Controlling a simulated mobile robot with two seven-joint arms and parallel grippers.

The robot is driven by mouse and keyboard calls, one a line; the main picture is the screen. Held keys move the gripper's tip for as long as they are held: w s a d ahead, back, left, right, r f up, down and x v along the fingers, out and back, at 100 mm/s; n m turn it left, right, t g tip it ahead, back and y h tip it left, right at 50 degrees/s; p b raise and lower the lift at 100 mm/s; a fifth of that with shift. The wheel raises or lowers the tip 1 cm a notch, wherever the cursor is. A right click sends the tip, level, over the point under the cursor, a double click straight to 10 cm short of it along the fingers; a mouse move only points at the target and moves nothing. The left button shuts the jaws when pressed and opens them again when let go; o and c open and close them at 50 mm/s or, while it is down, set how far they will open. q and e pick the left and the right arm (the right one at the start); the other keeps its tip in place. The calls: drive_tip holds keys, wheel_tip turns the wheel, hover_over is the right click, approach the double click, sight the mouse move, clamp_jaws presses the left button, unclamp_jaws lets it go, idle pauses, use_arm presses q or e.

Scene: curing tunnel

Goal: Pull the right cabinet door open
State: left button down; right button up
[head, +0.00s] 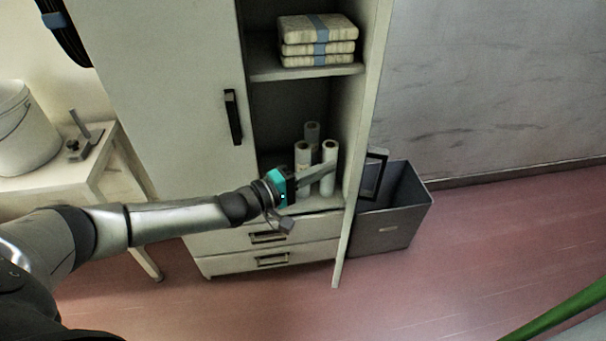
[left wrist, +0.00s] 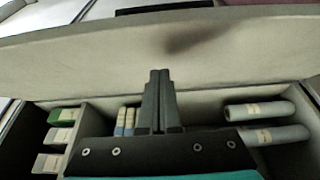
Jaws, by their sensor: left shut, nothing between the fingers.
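The right cabinet door (head: 343,262) stands swung out from the cabinet and shows almost edge-on in the head view. Its dark handle (head: 376,172) is on the far side from my arm. My left gripper (head: 334,170) is shut and empty, reaching across the open compartment toward the door's inner face. In the left wrist view the shut fingers (left wrist: 160,75) point at the pale inner face of the door (left wrist: 80,55); I cannot tell whether they touch it. The left cabinet door (head: 185,75) with its black handle (head: 233,117) is closed. My right gripper is not in view.
White rolls (head: 329,165) stand on the lower shelf, and strapped packs (head: 318,48) lie above. Two drawers (head: 272,260) are shut below. A grey bin (head: 398,225) stands right of the door. A table (head: 80,180) with a bucket (head: 22,125) is at left.

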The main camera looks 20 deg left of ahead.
sight(379, 179)
use_arm(q)
drive_tip(key=shift+w+d, duration=0.2)
drive_tip(key=shift+d, duration=1.25)
drive_tip(key=shift+n+y, duration=0.3)
drive_tip(key=shift+y, duration=0.1)
drive_tip(key=d, duration=0.3)
drive_tip(key=w+d+p, duration=0.1)
drive_tip(key=d, duration=0.1)
drive_tip(key=d+p, duration=0.1)
drive_tip(key=d, duration=0.2)
drive_tip(key=shift+w+d+r, duration=0.2)
drive_tip(key=shift+w+d, duration=0.05)
drive_tip(key=shift+d, duration=0.05)
drive_tip(key=shift+n+t+y, duration=0.3)
drive_tip(key=shift+t+y, duration=0.1)
drive_tip(key=shift+t, duration=0.1)
drive_tip(key=d, duration=0.1)
drive_tip(key=w+d, duration=0.1)
drive_tip(key=d, duration=0.2)
drive_tip(key=shift+w+d+f, duration=0.2)
drive_tip(key=shift+w+d, duration=0.2)
